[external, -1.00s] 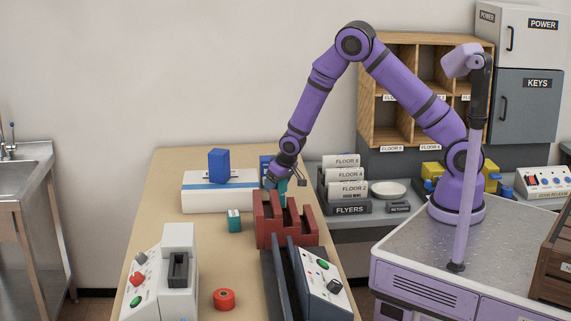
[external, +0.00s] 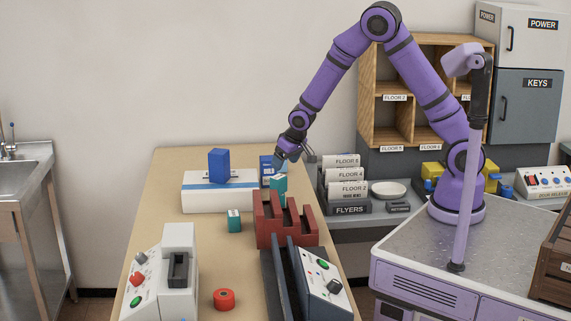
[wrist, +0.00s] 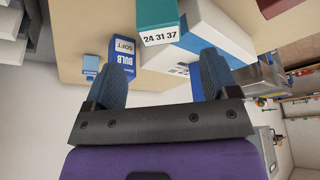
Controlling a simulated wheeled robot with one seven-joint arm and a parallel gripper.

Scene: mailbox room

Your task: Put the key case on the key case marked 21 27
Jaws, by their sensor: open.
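A teal key case (external: 278,184) stands behind the red slotted rack, which hides its lower part; I cannot tell what it rests on. A second teal key case (external: 235,221) stands on the table left of the rack; its marking is too small to read. In the wrist view a teal key case (wrist: 170,12) marked 24 31 37 lies beyond my fingertips, apart from them. I see no marking 21 27. My gripper (external: 292,162) is open and empty, just above the case behind the rack. Its spread fingers also show in the wrist view (wrist: 162,64).
The red rack (external: 268,237) stands close in front. A white box with a blue stripe (external: 195,198) carries a blue box (external: 219,166) to the left. A blue bulb box (external: 266,170) is near my gripper. The flyers holder (external: 351,208) stands to the right.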

